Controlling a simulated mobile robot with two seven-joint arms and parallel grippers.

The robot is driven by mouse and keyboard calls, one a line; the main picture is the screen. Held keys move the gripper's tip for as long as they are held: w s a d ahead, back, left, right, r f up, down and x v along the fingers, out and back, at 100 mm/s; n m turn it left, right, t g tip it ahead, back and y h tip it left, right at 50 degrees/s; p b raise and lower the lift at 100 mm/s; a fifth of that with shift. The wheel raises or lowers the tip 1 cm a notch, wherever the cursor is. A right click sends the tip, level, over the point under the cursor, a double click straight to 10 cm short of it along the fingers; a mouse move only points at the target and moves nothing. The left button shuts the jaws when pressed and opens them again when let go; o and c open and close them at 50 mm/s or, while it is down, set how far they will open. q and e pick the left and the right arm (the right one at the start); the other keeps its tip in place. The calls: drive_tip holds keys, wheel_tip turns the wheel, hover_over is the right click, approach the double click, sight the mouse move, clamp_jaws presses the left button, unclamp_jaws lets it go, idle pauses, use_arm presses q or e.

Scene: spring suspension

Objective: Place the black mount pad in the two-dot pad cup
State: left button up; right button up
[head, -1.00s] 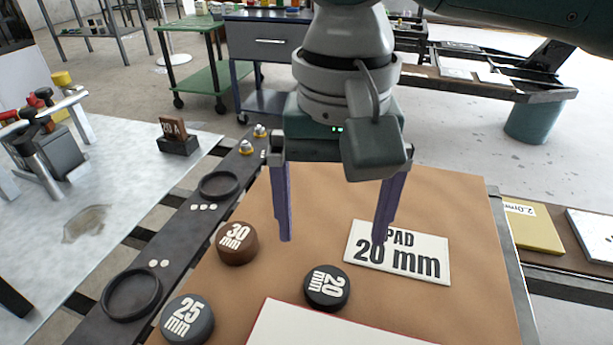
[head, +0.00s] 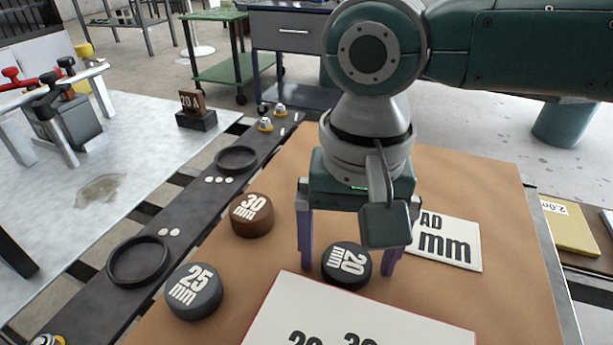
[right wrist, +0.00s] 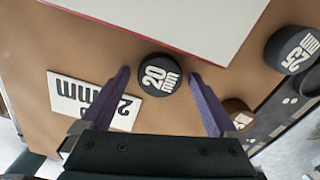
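The black mount pad (head: 347,266), a round puck marked "20 mm", lies on the brown board (head: 290,170). My right gripper (head: 348,272) is open above the board, with one purple finger on each side of the pad. In the right wrist view, the pad (right wrist: 158,75) sits between the spread fingertips, apart from both. The two-dot pad cup (head: 112,270) is a black ring on the dark rail at left, with two white dots beside it; it looks empty. My left gripper is not in view.
A grey "25 mm" pad (head: 194,292) and a brown "30 mm" pad (head: 252,215) stand between the black pad and the rail. A three-dot cup (head: 236,150) is farther along the rail. A "20 mm" card (head: 447,243) and a large white sheet (head: 270,315) lie nearby.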

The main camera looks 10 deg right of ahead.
drive_tip(key=c, duration=1.4)
wheel_tip(320, 180, up, 20)
drive_tip(key=p, duration=0.8)
wheel_tip(320, 180, up, 35)
drive_tip(key=n+p, duration=0.4)
drive_tip(key=p, duration=2.1)
hover_over(347, 260)
drive_tip(key=s+d, duration=0.2)
drive_tip(key=d, duration=0.5)
drive_tip(key=s+r+p, duration=0.2)
drive_tip(key=r+p, duration=1)
drive_tip(key=s+r+p, duration=0.2)
drive_tip(key=r+p, duration=0.9)
drive_tip(key=p, duration=0.2)
drive_tip(key=s+r+p, duration=0.2)
drive_tip(key=r+p, duration=1)
drive_tip(key=p, duration=0.1)
drive_tip(key=shift+s+a+r, duration=0.15)
drive_tip(key=shift+r, duration=0.2)
